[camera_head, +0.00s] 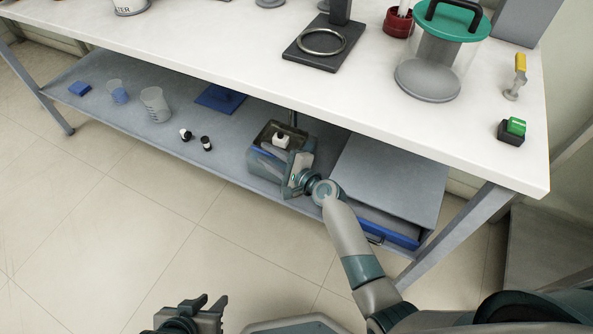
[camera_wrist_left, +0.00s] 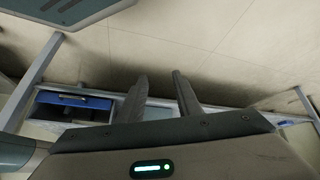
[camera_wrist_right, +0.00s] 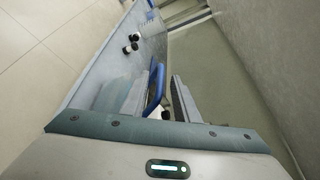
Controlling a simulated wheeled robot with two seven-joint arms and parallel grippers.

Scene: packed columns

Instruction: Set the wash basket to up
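The wash basket appears to belong to the dark-rimmed grey box unit (camera_head: 265,160) on the lower shelf, with a small white, black-capped bottle (camera_head: 281,140) in it. A blue bar (camera_wrist_right: 155,88), perhaps its handle, shows between the fingers of my right gripper (camera_wrist_right: 166,78). My right gripper also shows at the unit's front in the head view (camera_head: 292,176), hiding part of it. Its fingers stand apart, with a gap beside the bar; contact is unclear. My left gripper (camera_head: 203,303) is open and empty over the floor, and it shows in its wrist view (camera_wrist_left: 160,76).
The white tabletop (camera_head: 220,35) overhangs the lower shelf (camera_head: 175,110). A grey cabinet with a blue front edge (camera_head: 390,180) stands right of the unit. The floor (camera_head: 120,220) in front is clear.

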